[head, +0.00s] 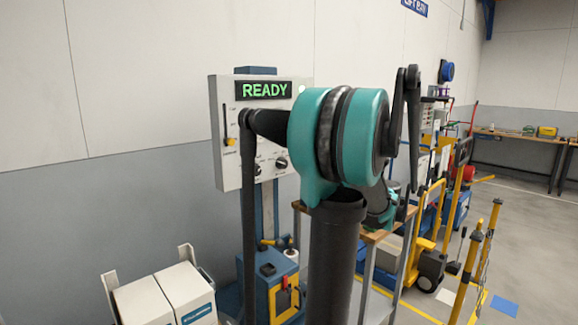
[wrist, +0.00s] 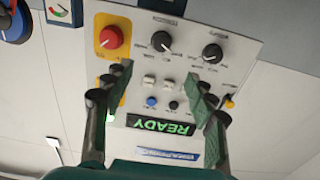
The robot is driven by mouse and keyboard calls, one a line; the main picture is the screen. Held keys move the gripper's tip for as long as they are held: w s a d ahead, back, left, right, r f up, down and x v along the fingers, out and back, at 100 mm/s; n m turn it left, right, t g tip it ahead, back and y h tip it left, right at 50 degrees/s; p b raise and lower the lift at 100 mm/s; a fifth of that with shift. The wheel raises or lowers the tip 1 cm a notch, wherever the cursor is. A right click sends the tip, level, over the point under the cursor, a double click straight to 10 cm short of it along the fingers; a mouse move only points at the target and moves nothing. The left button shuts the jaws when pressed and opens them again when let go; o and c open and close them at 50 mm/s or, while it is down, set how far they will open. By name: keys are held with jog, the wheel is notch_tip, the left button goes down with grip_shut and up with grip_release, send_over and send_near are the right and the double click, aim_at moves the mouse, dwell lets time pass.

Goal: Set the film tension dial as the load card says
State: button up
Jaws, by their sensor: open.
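The panel also shows upside down in the wrist view (wrist: 132,82), with two black pointer dials, one left (wrist: 160,42) and one right (wrist: 212,53). Their labels are too small to read, so I cannot tell which is film tension. My gripper (wrist: 162,85) is open and empty in front of the panel, its fingers apart on either side of the switches. I cannot make out a load card.
A red stop button on yellow (wrist: 111,37), a blue button (wrist: 151,101) and a yellow lever knob (wrist: 229,102) are near the dials. White boxes (head: 165,298) and a blue-yellow machine (head: 285,296) stand below. Yellow posts (head: 468,262) stand right; open floor lies beyond.

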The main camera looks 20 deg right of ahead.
jog(key=x, duration=1.7)
jog(key=shift+a+f, duration=0.1)
jog(key=shift+c, duration=0.4)
jog(key=c, duration=1.1)
jog(key=shift+m, duration=3.9)
